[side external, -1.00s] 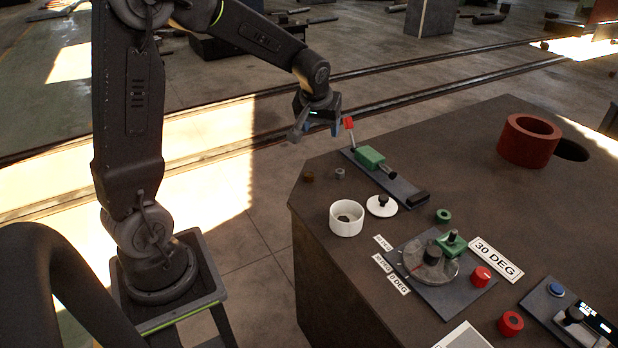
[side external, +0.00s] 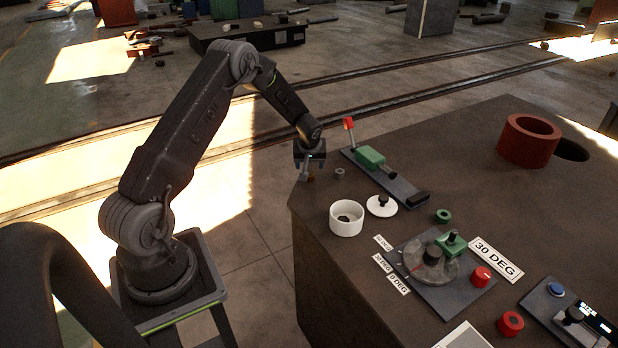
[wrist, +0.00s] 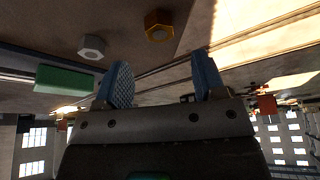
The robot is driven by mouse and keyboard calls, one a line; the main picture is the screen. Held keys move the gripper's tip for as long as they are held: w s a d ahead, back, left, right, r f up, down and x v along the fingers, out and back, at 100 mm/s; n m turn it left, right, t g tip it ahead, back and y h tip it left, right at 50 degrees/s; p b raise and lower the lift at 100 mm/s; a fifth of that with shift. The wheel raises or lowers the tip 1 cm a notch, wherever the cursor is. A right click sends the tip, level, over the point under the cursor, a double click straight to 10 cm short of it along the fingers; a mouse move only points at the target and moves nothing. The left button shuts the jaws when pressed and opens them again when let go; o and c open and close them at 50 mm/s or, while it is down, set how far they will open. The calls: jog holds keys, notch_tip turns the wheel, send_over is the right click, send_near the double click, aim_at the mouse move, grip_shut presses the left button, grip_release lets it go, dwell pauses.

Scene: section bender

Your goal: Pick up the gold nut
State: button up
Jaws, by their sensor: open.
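The gold nut (wrist: 158,24) lies on the dark table top, near its edge, at the top middle of the wrist view. In the side view, the gold nut (side external: 311,178) is mostly hidden by my gripper (side external: 308,175). In the wrist view, my gripper (wrist: 164,78) has its two blue fingers apart, with nothing between them. The gold nut is beyond the fingertips, roughly in line with the gap. A grey nut (wrist: 92,47) lies to the left of the gold nut and also shows just right of my gripper in the side view (side external: 340,173).
A green clamp with a red-tipped lever (side external: 370,157) stands close to the right of the nuts. A white cup (side external: 346,219) and a white lid with a black knob (side external: 381,206) are nearer the camera. The bender plate (side external: 440,270) is further right.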

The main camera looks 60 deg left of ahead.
aim_at(309, 177)
jog(key=shift+x, duration=3.1)
jog(key=shift+a, duration=0.1)
jog(key=shift+r, duration=0.1)
jog(key=c, duration=1)
